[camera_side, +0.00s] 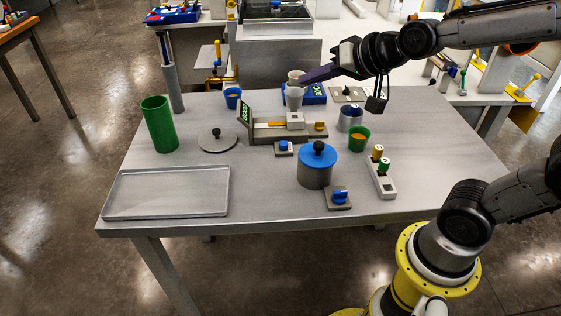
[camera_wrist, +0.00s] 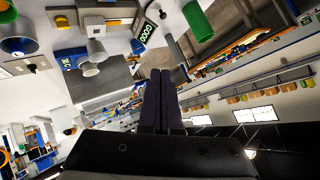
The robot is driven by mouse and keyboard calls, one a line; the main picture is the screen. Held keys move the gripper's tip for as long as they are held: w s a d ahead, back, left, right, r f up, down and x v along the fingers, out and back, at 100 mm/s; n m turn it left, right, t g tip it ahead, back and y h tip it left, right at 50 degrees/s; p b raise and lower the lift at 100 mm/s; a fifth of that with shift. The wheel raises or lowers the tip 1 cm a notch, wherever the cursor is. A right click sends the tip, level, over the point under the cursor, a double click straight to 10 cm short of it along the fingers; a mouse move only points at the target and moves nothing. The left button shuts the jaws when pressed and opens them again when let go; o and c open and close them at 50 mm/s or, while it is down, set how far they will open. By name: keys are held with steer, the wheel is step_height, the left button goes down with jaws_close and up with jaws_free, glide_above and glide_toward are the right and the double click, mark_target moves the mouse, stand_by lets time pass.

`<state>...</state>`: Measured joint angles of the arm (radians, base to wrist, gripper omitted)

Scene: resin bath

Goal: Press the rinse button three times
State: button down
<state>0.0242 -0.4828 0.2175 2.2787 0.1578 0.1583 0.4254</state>
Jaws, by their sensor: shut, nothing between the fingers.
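Two small grey blocks with blue tops stand on the table in the side view. One button-like block (camera_side: 284,147) is in front of the grey device with a display (camera_side: 268,132). The other block (camera_side: 339,198) is near the front edge and looks like a switch. I cannot read a label on either, so I cannot tell which is the rinse button. My gripper (camera_side: 304,79) is shut and empty, with dark purple fingers pointing left above the back of the table, near the grey cups (camera_side: 294,99). Its fingers also show together in the wrist view (camera_wrist: 161,75).
A blue-lidded pot (camera_side: 315,172) stands between the two blocks. A green cylinder (camera_side: 159,124), a round lid (camera_side: 217,140) and an empty tray (camera_side: 166,194) are at the left. A green cup (camera_side: 358,139) and a holder with bottles (camera_side: 382,182) are at the right.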

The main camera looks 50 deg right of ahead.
steer(key=s+f+n+g, duration=0.2)
steer(key=s+n, duration=0.1)
steer(key=s, duration=0.6)
steer(key=s+f+n+g, duration=0.3)
steer(key=s, duration=0.6)
steer(key=shift+s+a+f+n+g, duration=0.15)
steer(key=shift+s+f+n+g, duration=0.15)
steer(key=shift+s+n, duration=0.1)
